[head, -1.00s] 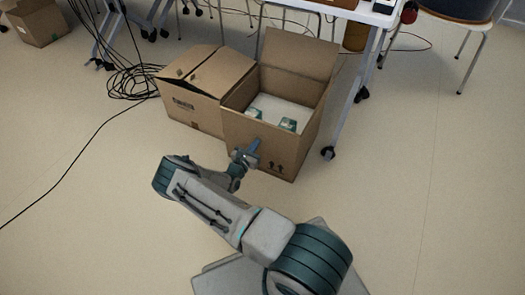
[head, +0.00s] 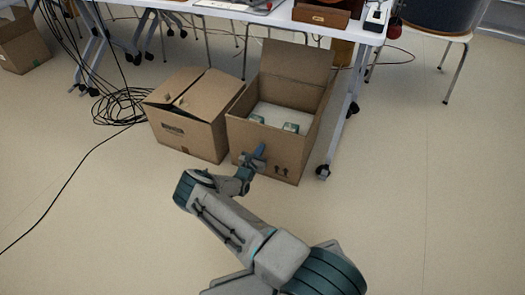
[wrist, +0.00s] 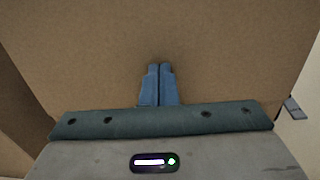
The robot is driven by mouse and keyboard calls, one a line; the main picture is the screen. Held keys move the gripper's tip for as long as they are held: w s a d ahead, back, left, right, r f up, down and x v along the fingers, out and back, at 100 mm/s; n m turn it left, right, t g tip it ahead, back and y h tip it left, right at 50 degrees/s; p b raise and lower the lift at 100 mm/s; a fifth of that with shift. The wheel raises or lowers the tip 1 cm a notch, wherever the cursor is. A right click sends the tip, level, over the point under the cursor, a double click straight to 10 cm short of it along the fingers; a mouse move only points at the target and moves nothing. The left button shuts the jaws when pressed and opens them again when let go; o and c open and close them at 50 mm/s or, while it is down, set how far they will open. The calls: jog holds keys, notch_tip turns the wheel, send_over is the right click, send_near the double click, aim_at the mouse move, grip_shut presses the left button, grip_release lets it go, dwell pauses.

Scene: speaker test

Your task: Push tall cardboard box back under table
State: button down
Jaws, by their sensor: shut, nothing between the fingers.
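The tall cardboard box (head: 265,140) stands upright and open-topped at the table's front edge, with its back flap raised. Pale packing and small green-and-white items show inside it. Its rear part is below the table top (head: 330,27). My gripper (head: 259,150) is shut and empty at the upper middle of the box's front face. In the wrist view, the blue fingers (wrist: 160,68) point straight at the brown cardboard, which fills most of the picture. They look very close to it; whether they touch cannot be told for certain.
A lower closed cardboard box (head: 190,115) stands close at the left. A table leg with a caster (head: 323,172) is just right of the tall box. Black cables (head: 118,100) lie on the floor at left. The front floor is clear except for my arm.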

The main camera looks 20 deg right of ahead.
jog(key=shift+s, duration=0.1)
jog(key=shift+p+v, duration=2.45)
jog(key=shift+v, duration=4.5)
jog(key=s+d+r+m+g+p, duration=0.25)
jog(key=r+m+g+p, duration=0.3)
jog(key=r, duration=0.85)
jog(key=s+d+r+m+g+y+p, duration=0.1)
jog(key=s+r+m+g+p, duration=0.25)
jog(key=r+m, duration=0.65)
jog(key=s+d+r+m+g+p, duration=0.25)
jog(key=r+g+p, duration=0.3)
jog(key=r, duration=1.15)
jog(key=s+a+r+m+t+y+p, duration=0.1)
jog(key=s+r+p, duration=0.5)
jog(key=r, duration=0.6)
jog(key=s+a+r+m+t+y+p, duration=0.1)
jog(key=s+a+r+m+y+p, duration=0.3)
jog(key=s+r, duration=0.5)
jog(key=s+a+r+m+t+y+p, duration=0.2)
jog(key=s+r+m+y+p, duration=0.2)
jog(key=r, duration=1.2)
jog(key=s+y+p, duration=0.2)
jog(key=s+p, duration=0.1)
jog(key=s, duration=0.1)
jog(key=shift+a+r+m+p, duration=0.2)
jog(key=shift+r+m+p, duration=0.1)
jog(key=shift+p, duration=0.1)
